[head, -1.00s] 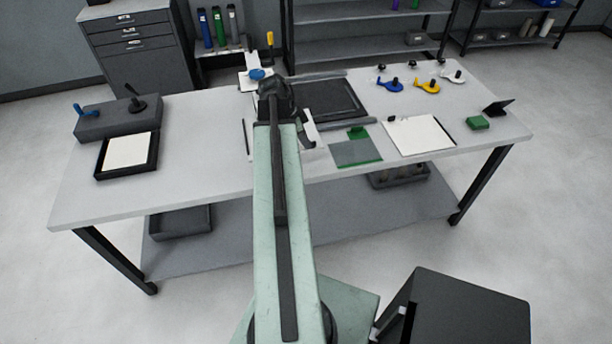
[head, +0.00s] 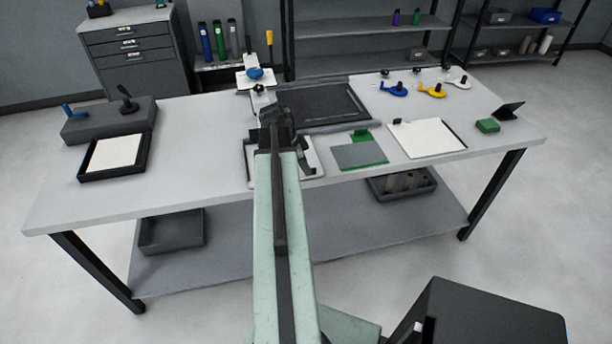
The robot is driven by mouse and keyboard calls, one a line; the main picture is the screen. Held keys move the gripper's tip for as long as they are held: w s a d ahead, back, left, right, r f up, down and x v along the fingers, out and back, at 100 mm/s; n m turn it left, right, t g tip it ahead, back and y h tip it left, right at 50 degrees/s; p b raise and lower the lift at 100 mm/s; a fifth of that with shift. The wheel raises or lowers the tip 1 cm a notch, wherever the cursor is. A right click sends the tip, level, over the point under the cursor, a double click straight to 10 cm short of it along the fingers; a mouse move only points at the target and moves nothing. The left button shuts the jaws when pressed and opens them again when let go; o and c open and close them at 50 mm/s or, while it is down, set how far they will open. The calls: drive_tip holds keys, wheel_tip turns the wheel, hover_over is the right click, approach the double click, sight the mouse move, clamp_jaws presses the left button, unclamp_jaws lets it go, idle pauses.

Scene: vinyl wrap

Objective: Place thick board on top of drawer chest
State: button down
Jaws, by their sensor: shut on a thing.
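The drawer chest (head: 135,62) is a grey cabinet with several drawers, standing on the floor at the back left behind the table. My gripper (head: 303,160) is over the front middle of the table, largely hidden by my own arm. A pale flat board with a dark edge, apparently the thick board (head: 312,170), shows on both sides of my arm at the gripper. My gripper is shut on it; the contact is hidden. Whether the board touches the table is unclear.
The table (head: 200,185) holds a black-framed tray (head: 145,160) and a grey block (head: 100,128) at left. A dark mat (head: 320,102), green-edged sheet (head: 358,155) and white board (head: 430,140) lie right of my arm. Shelves (head: 370,45) stand behind. Floor at left is open.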

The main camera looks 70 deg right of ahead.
drive_tip(key=shift+f, duration=0.3)
drive_tip(key=c, duration=1.6)
unclamp_jaws()
drive_tip(key=shift+r, duration=0.1)
drive_tip(key=shift+r+p, duration=0.5)
drive_tip(key=shift+p, duration=0.15)
drive_tip(key=p+v, duration=1)
drive_tip(key=v, duration=0.1)
drive_tip(key=shift+w+a, duration=0.15)
drive_tip(key=shift+a, duration=0.05)
